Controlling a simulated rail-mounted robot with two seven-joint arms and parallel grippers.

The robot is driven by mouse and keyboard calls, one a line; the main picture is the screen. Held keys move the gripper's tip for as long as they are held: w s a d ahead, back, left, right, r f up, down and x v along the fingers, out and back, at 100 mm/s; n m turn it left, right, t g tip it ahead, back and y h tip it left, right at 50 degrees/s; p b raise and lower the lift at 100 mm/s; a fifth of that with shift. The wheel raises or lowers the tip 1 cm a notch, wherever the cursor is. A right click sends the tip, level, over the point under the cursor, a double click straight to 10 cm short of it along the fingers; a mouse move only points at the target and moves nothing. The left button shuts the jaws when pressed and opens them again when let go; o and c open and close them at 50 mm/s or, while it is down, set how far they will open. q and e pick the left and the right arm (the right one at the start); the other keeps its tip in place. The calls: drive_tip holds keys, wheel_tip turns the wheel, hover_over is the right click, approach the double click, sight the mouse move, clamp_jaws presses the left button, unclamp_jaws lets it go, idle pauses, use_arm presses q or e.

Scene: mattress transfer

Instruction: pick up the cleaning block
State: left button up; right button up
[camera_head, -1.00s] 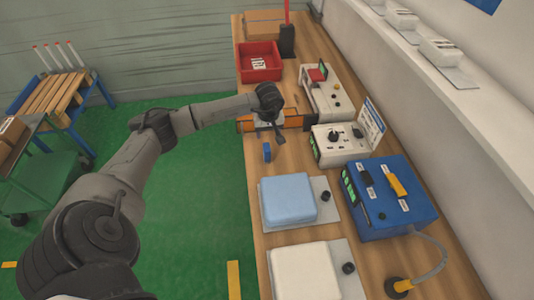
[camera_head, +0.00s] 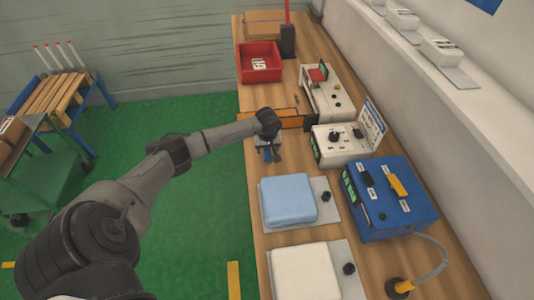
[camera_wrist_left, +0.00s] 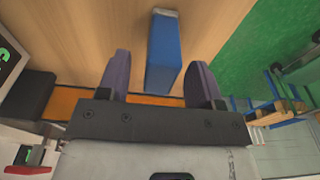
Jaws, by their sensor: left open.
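The cleaning block seems to be the small blue block (camera_wrist_left: 164,50) with a grey end, on the wooden bench. In the left wrist view it lies between the two dark fingers of my left gripper (camera_wrist_left: 160,78), with gaps on both sides. In the head view the blue block (camera_head: 266,156) is mostly hidden by my left gripper (camera_head: 270,157), which points down over it near the bench's left edge. The left gripper is open and not closed on the block. My right gripper is not in view.
A light blue pad (camera_head: 288,200) and a white pad (camera_head: 303,275) lie on the near bench. A blue box (camera_head: 387,205) and a white control unit (camera_head: 340,150) stand to the right. An orange strip (camera_head: 290,121) and a red bin (camera_head: 259,63) are farther back.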

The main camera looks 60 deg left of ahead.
use_arm(q)
drive_tip(key=shift+a+f, duration=0.15)
drive_tip(key=shift+f, duration=1.15)
drive_tip(key=c, duration=1.1)
drive_tip(key=shift+r, duration=0.1)
drive_tip(key=shift+w+r, duration=0.1)
drive_tip(key=shift+r, duration=0.3)
drive_tip(key=r, duration=0.3)
drive_tip(key=shift+w+d+r, duration=0.1)
drive_tip(key=shift+d+r, duration=0.3)
drive_tip(key=w+d+r, duration=0.3)
drive_tip(key=d+r, duration=0.3)
drive_tip(key=d, duration=0.4)
drive_tip(key=shift+d+r, duration=0.15)
drive_tip(key=shift+d, duration=0.05)
